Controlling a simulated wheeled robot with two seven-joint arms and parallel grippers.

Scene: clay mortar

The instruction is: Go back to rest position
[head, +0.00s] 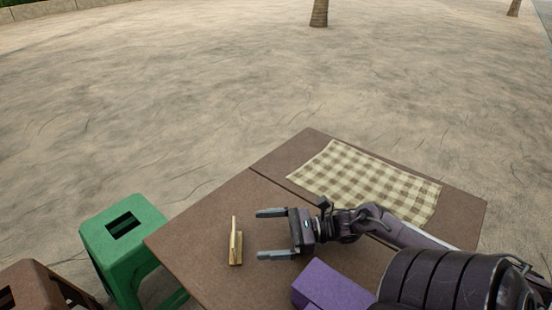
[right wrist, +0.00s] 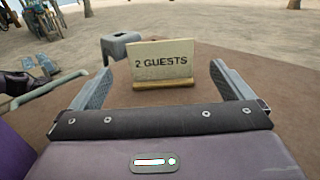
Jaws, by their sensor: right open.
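My right gripper (head: 271,234) reaches in from the right over the brown table in the head view. Its two fingers are spread apart and nothing is between them. In the right wrist view, my right gripper (right wrist: 162,88) also shows open. A small sign reading "2 GUESTS" (right wrist: 162,63) stands upright on a wooden base just beyond the fingertips. In the head view the sign (head: 236,243) is seen nearly edge-on, a little left of the fingertips and apart from them. My left gripper is not in the head view; a gripper-like part at the wrist view's left edge is unclear.
The brown table (head: 215,220) carries a checkered cloth (head: 370,180) at the back right. A purple box-like object (head: 335,288) is near the right arm. A green stool (head: 125,235) and a brown stool (head: 35,285) stand left of the table. Sandy ground lies beyond.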

